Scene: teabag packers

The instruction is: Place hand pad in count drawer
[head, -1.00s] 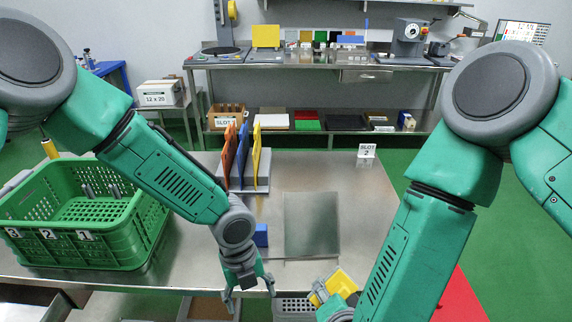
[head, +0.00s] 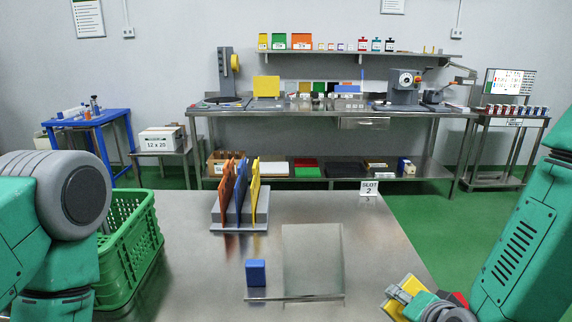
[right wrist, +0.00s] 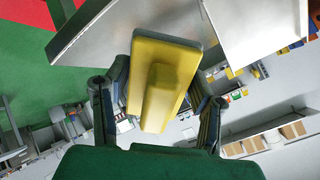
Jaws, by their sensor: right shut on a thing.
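A yellow hand pad, a flat plate with a raised grip block, is in my right gripper (head: 408,298) at the lower right of the head view. In the right wrist view the pad (right wrist: 180,48) lies between the two dark fingers of the right gripper (right wrist: 160,100), which are shut on its grip block. The pad is held clear of the steel table. A closed drawer (head: 362,123) hangs under the top of the back bench; I cannot tell whether it is the count drawer. My left gripper is out of view; only my left arm shows.
On the steel table (head: 190,270) are a green crate (head: 130,250), a rack of coloured boards (head: 238,192), a blue block (head: 256,272), a translucent panel (head: 312,255) and a Slot 2 sign (head: 369,188). Green floor is open beyond the table at the right.

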